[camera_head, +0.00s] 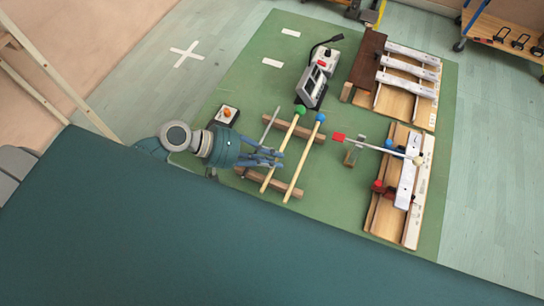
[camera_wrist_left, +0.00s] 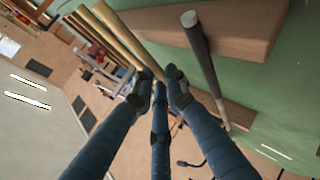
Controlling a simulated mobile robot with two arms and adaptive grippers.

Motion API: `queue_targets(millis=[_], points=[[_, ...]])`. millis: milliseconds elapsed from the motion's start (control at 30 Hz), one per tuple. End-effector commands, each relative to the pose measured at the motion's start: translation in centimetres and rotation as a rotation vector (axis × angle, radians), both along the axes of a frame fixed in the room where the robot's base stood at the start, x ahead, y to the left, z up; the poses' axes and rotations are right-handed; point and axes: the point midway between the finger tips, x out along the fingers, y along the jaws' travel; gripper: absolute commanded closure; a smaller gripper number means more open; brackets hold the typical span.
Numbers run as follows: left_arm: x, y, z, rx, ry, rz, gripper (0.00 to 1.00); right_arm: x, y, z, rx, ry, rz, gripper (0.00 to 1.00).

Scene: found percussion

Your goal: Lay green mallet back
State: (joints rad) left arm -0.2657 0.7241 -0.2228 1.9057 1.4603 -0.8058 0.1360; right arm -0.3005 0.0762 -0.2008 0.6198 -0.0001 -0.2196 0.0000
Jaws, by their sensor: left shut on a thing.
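The green mallet (camera_head: 272,169) has a green ball head and a pale wooden stick. It lies across a rack of two wooden bars (camera_head: 311,133) in the head view; whether it touches them I cannot tell. My left gripper (camera_head: 277,158) reaches in from the left and is shut on its stick around mid-length. In the left wrist view my fingertips (camera_wrist_left: 160,86) close at the pale sticks (camera_wrist_left: 122,38). A blue-headed mallet (camera_head: 304,158) lies roughly parallel, just right of it. A grey stick (camera_head: 270,125) lies to its left, also in the left wrist view (camera_wrist_left: 203,70). My right gripper is out of view.
A box with an orange button (camera_head: 226,115) stands left of the rack. A grey device (camera_head: 312,87) stands behind it. A red-tipped rod (camera_head: 370,144) and wooden frames with white bars (camera_head: 410,72) are to the right. Green mat (camera_head: 245,90) is bare at the back left.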

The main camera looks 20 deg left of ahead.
Motion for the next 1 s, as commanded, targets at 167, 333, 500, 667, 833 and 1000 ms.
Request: queue_targets(millis=[167,333,500,667,833,1000], points=[[0.01,0.00,-0.09,0.000,0.000,0.000,1.00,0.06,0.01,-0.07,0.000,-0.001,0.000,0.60],[0.01,-0.01,-0.43,0.000,0.000,0.000,1.00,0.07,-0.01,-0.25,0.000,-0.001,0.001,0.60],[0.01,-0.01,-0.62,0.000,0.000,0.000,1.00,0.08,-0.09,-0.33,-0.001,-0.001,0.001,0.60],[0.00,0.00,-0.61,0.000,0.000,0.000,1.00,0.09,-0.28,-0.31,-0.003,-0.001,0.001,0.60],[-0.01,-0.01,-0.62,0.000,0.000,0.000,0.65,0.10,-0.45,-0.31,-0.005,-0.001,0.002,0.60],[-0.02,0.02,-0.64,0.001,0.001,-0.001,0.65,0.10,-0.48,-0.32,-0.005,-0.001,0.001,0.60]])
